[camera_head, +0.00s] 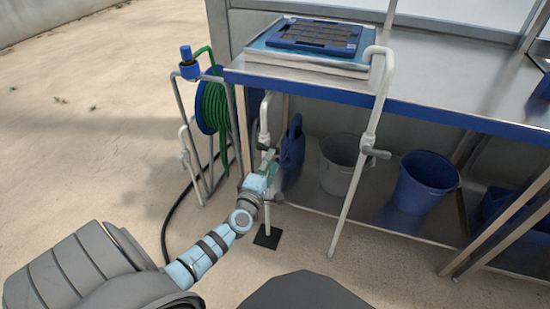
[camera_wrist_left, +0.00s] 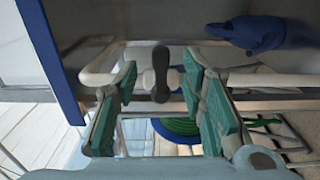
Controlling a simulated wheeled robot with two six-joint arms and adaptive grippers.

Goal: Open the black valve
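The black valve handle (camera_wrist_left: 161,72) sits on a white pipe and shows in the left wrist view between my fingers, upright in the picture. My left gripper (camera_wrist_left: 160,84) is open, with one green-padded finger on each side of the handle and a gap to both. In the head view my left gripper (camera_head: 268,166) is at the white standpipe (camera_head: 264,118) beside the bench's left leg. My right gripper is in neither view.
A metal bench (camera_head: 440,92) with a blue edge overhangs close to the gripper. Under it stand a blue watering can (camera_head: 291,146), a grey bucket (camera_head: 340,178) and a blue bucket (camera_head: 424,186). A green hose reel (camera_head: 214,106) stands left. A white pipe (camera_head: 356,180) rises to the right.

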